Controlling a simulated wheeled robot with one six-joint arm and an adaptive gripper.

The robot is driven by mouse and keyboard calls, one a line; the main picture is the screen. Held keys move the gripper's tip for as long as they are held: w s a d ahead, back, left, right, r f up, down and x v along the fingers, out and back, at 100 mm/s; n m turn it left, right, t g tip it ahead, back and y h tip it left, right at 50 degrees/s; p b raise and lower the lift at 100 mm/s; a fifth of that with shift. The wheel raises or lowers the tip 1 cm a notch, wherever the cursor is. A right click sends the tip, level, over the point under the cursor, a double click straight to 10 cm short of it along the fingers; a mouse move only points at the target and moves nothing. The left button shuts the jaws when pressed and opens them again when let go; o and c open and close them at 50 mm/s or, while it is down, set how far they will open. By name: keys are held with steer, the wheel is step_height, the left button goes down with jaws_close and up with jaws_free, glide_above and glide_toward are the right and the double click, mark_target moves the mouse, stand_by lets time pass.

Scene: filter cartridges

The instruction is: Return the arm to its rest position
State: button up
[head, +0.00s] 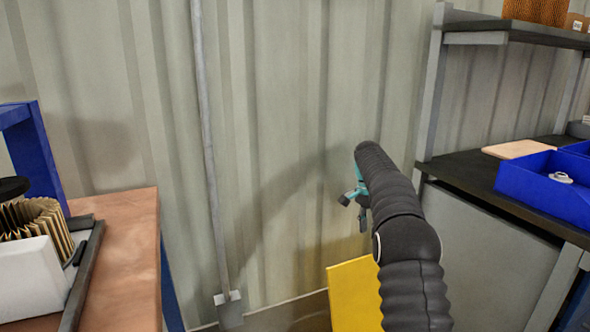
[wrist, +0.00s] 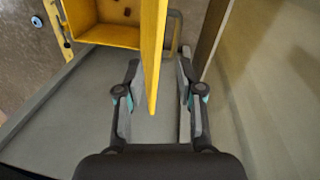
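My gripper (head: 357,195) hangs at the end of my raised, dark-sleeved arm in the head view, in front of the corrugated wall. In the wrist view my gripper (wrist: 158,65) is open, with its two fingers wide apart. A yellow panel edge shows in the gap between them in the picture, clear of both fingers. I cannot tell how far beyond the fingertips it is. No object is held.
A yellow panel (head: 353,293) stands low beside my arm. A wooden-topped bench (head: 128,255) with a pleated filter (head: 45,220) is at left. A dark shelf unit (head: 490,208) with a blue bin (head: 545,190) is at right. A yellow bin (wrist: 108,36) shows in the wrist view.

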steer(key=s+a+r+n+t, duration=0.2)
steer(key=s+a+r+n, duration=0.1)
steer(key=s+r, duration=0.65)
steer(key=s+a+r+n+t, duration=0.25)
steer(key=s+r, duration=0.35)
steer(key=s, duration=0.6)
steer(key=s+a+f+n+t, duration=0.1)
steer(key=s+f+n, duration=0.2)
steer(key=s, duration=0.9)
steer(key=s+a+f+n+t, duration=0.1)
steer(key=s+f, duration=0.5)
steer(key=s, duration=0.7)
steer(key=shift+a+f+n+y, duration=0.15)
steer(key=shift+a+n+y, duration=0.35)
steer(key=shift+n, duration=0.75)
